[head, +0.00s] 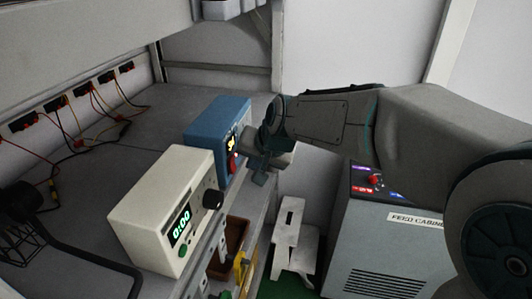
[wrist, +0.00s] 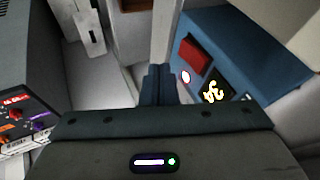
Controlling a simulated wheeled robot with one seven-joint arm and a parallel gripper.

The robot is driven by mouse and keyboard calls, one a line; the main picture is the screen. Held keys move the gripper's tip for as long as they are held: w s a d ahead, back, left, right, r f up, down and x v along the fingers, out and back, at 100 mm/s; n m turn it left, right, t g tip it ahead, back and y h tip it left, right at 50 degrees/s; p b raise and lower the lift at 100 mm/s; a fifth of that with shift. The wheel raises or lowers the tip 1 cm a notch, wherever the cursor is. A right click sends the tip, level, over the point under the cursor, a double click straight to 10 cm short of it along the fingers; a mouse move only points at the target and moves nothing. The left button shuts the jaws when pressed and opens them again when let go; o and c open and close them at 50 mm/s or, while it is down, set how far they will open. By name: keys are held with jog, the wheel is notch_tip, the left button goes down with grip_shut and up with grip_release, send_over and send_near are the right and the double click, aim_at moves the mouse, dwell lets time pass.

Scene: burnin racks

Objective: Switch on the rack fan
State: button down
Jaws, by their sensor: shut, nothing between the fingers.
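A blue box (head: 217,117) stands on the shelf at its front edge, with a lit yellow display and a red part on its front. In the wrist view the blue box (wrist: 240,50) shows a red rocker switch (wrist: 195,55), a small round light (wrist: 186,77) and the lit display (wrist: 213,92). I cannot tell whether this is the fan's control. A dark caged object (head: 20,215), possibly a fan, is at the far left, partly cut off. My gripper (head: 259,179) is shut and empty, just in front of the blue box and apart from the switch in the wrist view.
A cream box (head: 150,215) with a green display and black knob stands nearer on the shelf. A grey feed cabinet (head: 380,245) with a red knob stands right, below my arm. Wired black connectors (head: 55,104) line the back wall. A white stool (head: 290,235) is below.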

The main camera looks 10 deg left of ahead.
aim_at(233, 165)
jog(key=b+v, duration=0.1)
jog(key=v, duration=0.9)
jog(key=shift+d, duration=0.3)
jog(key=f+b, duration=0.1)
jog(key=b, duration=0.1)
jog(key=shift+d+f+b, duration=0.2)
jog(key=shift+f+b, duration=0.05)
jog(key=shift+b, duration=0.15)
jog(key=w+a+f+p, duration=0.3)
jog(key=w+a+f, duration=0.1)
jog(key=a+f, duration=0.4)
jog(key=shift+f, duration=0.3)
